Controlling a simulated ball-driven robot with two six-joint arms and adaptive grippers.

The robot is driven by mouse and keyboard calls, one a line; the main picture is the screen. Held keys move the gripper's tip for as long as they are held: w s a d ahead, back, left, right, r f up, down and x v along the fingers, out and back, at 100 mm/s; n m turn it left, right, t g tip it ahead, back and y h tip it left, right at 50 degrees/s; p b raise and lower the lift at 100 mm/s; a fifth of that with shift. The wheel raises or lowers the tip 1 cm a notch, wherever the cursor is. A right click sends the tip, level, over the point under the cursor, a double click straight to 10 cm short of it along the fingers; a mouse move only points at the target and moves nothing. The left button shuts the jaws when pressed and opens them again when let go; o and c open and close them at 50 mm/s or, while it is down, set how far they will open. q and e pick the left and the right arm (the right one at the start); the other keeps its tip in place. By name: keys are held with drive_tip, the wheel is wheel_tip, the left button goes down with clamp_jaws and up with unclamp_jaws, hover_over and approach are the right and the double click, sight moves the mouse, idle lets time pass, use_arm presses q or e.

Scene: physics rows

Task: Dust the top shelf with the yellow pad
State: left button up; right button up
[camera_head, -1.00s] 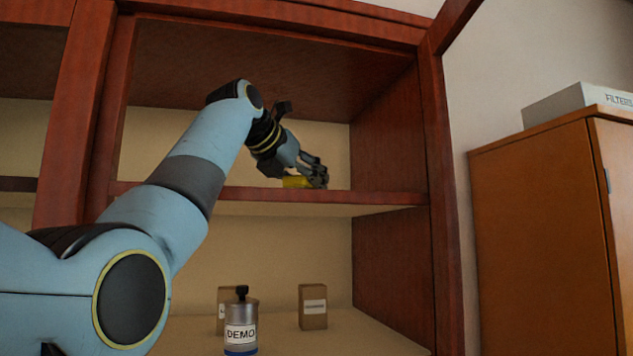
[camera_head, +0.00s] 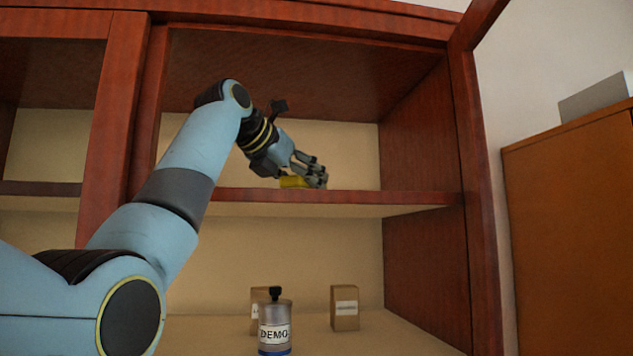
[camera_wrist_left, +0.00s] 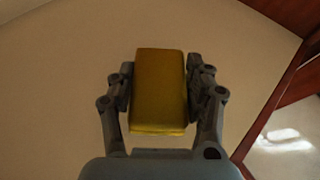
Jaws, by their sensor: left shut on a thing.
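The yellow pad (camera_head: 292,182) is at the top shelf (camera_head: 400,198), low behind the shelf's front edge. In the left wrist view the pad (camera_wrist_left: 159,92) sits squarely between both fingers. My left gripper (camera_head: 312,178) is shut on the pad and points down to the right inside the top compartment. It also shows in the left wrist view (camera_wrist_left: 160,95), with a finger against each side of the pad. The front edge hides the pad's underside, so I cannot tell whether it touches the shelf. My right gripper is not in view.
The lower shelf holds a jar (camera_head: 275,325) labelled DEMO and two small boxes, one box (camera_head: 345,308) to its right. A red-brown side wall (camera_head: 420,130) bounds the compartment at right. An orange-brown cabinet (camera_head: 570,230) with a pale box (camera_head: 597,95) stands farther right.

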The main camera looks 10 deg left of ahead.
use_arm(q)
drive_tip(key=shift+s+a, duration=0.25)
drive_tip(key=shift+a, duration=0.75)
drive_tip(key=shift+s+a, duration=0.2)
drive_tip(key=shift+a, duration=0.85)
drive_tip(key=shift+s+a, duration=0.25)
drive_tip(key=shift+a, duration=0.75)
drive_tip(key=shift+s+a, duration=0.25)
drive_tip(key=shift+a, duration=0.25)
drive_tip(key=shift+s+a, duration=0.2)
drive_tip(key=shift+a, duration=0.3)
drive_tip(key=shift+d, duration=0.1)
drive_tip(key=shift+d, duration=0.1)
